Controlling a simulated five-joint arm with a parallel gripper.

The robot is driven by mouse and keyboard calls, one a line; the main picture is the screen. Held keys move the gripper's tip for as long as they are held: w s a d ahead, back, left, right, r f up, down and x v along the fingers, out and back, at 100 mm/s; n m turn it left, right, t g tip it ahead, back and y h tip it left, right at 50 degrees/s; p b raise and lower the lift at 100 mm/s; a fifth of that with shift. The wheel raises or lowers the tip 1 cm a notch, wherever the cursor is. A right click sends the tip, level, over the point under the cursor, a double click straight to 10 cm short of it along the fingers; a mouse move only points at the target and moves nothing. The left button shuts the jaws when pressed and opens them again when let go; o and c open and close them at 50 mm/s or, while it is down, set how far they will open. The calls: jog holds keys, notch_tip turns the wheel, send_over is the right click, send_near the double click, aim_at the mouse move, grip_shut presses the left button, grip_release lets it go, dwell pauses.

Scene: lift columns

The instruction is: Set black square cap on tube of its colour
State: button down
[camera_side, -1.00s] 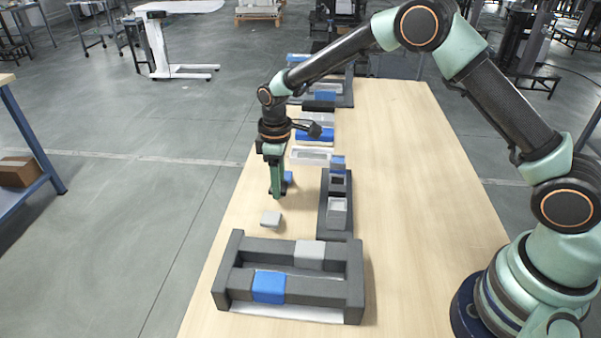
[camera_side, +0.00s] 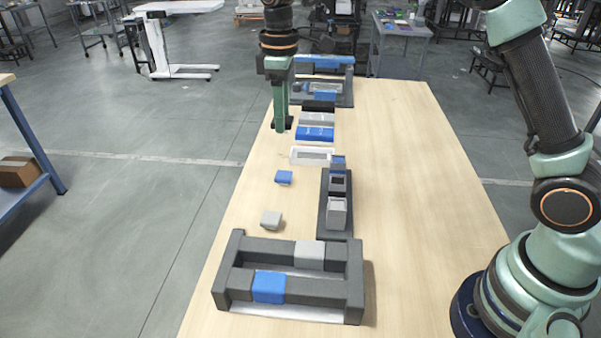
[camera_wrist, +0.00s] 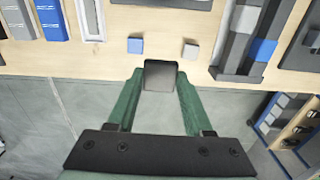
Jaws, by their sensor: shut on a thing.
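My gripper (camera_side: 281,112) is shut on the black square cap (camera_wrist: 160,74), high over the far left part of the table; the cap fills the space between the green fingers in the wrist view. In the side view the held cap (camera_side: 281,125) shows as a dark piece at the fingertips. The black tube (camera_side: 338,182) stands upright with an open top in the middle of a dark rack (camera_side: 347,238). The blue tube (camera_side: 338,163) is behind it and the grey tube (camera_side: 337,214) in front. My gripper is apart from them, behind and to the left.
A blue cap (camera_side: 284,177) and a grey cap (camera_side: 271,219) lie left of the rack. A dark frame with grey and blue blocks (camera_side: 240,258) stands in front. A white tray (camera_side: 298,156) and flat blue and grey pieces (camera_side: 316,133) lie behind. The table's right side is clear.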

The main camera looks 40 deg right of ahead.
jog(key=s+d+f, duration=0.5)
jog(key=s+d, duration=0.3)
jog(key=d, duration=0.1)
notch_tip(320, 180, down, 6)
jog(key=shift+s+a, duration=0.15)
dwell(0.3)
jog(key=shift+f, duration=0.65)
dwell(1.9)
grip_release()
notch_tip(320, 180, up, 8)
jog(key=shift+f, duration=0.2)
dwell(1.0)
